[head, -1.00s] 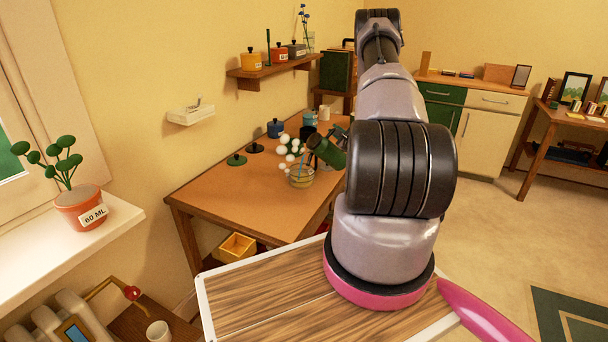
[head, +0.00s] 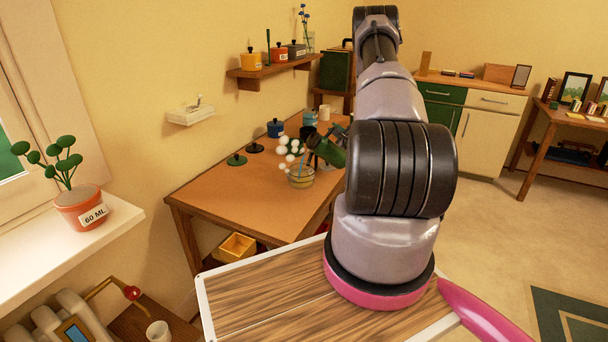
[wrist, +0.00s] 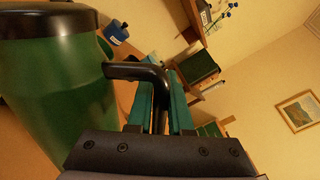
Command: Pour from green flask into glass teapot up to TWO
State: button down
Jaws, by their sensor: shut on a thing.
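The green flask (head: 329,152) is tilted in the head view, with its mouth down to the left over the glass teapot (head: 301,178). A thin bluish stream shows between the flask mouth and the teapot. The teapot stands on the brown desk (head: 240,200) and holds some yellowish liquid; its level marks are too small to read. In the wrist view my gripper (wrist: 162,95) is shut on the black handle of the flask, whose green body (wrist: 55,90) fills the left side. In the head view my arm hides most of my gripper.
White balls (head: 290,145) stand just behind the teapot. A wall shelf (head: 275,67) holds several pots. The desk's front left is clear.

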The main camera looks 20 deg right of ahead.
jog(key=shift+a+r+n, duration=0.5)
jog(key=shift+r+n, duration=0.2)
jog(key=shift+r, duration=0.1)
jog(key=shift+a+r+n, duration=0.5)
jog(key=shift+r+n, duration=0.2)
jog(key=shift+r, duration=0.05)
dwell(3.5)
jog(key=shift+w+a+r+n, duration=0.1)
jog(key=shift+a+r+n, duration=0.7)
jog(key=shift+a+n, duration=0.1)
dwell(2.2)
